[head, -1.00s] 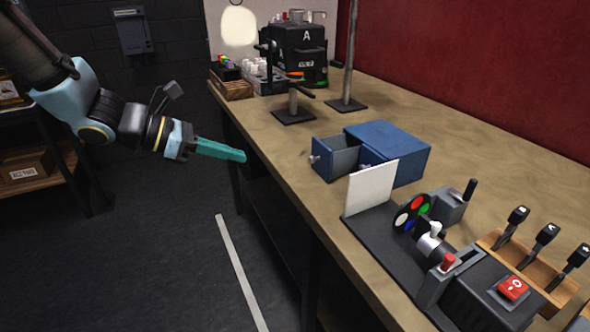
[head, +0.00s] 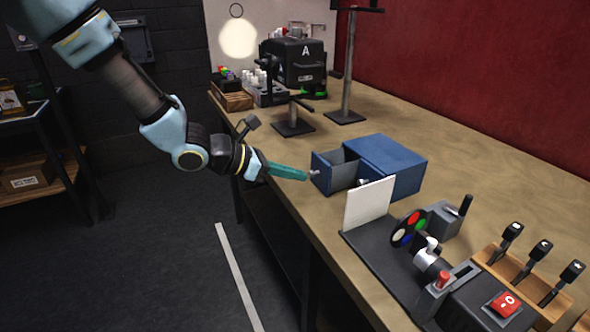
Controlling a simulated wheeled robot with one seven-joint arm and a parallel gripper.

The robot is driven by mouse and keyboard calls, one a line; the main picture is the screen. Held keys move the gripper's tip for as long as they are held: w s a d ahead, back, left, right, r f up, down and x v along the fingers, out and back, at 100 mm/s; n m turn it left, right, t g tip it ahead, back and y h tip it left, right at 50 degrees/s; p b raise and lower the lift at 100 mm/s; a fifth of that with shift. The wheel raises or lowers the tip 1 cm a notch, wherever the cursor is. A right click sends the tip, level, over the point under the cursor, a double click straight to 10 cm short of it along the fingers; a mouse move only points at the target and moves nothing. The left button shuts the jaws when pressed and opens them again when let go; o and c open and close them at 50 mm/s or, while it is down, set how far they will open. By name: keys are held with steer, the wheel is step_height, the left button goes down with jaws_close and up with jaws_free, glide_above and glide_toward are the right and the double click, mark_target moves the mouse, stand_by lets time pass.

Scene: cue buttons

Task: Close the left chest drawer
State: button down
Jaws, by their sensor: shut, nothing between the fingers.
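The blue chest (head: 398,165) stands on the workbench in the head view. Its left drawer (head: 321,173) is pulled out toward the bench's near edge, and its grey inside shows. A small knob sits on the drawer's front. My gripper (head: 305,175) is shut and empty, its teal fingers pointing right, with the tips at or very near the knob. I cannot tell whether they touch it. The right drawer's front is mostly hidden behind the white panel; a small knob shows just above the panel.
The white panel (head: 368,205) stands on a dark base in front of the chest, beside a colour disc (head: 408,229). Several levers (head: 545,257) and a red switch (head: 503,304) are at the lower right. A metal stand (head: 293,125) is behind the drawer. Bare bench lies right of the chest.

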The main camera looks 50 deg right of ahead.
mark_target(318, 163)
steer(key=shift+d, duration=0.15)
steer(key=s+d+b, duration=0.1)
steer(key=d, duration=0.1)
steer(key=s+d+b, duration=0.1)
steer(key=d, duration=0.2)
steer(key=s+d+b, duration=0.1)
steer(key=d, duration=0.1)
steer(key=shift+d+f, duration=0.1)
steer(key=shift+d, duration=0.25)
steer(key=shift+s+d+r, duration=0.15)
steer(key=shift+d+r, duration=0.05)
steer(key=shift+r, duration=0.05)
steer(key=shift+r, duration=0.1)
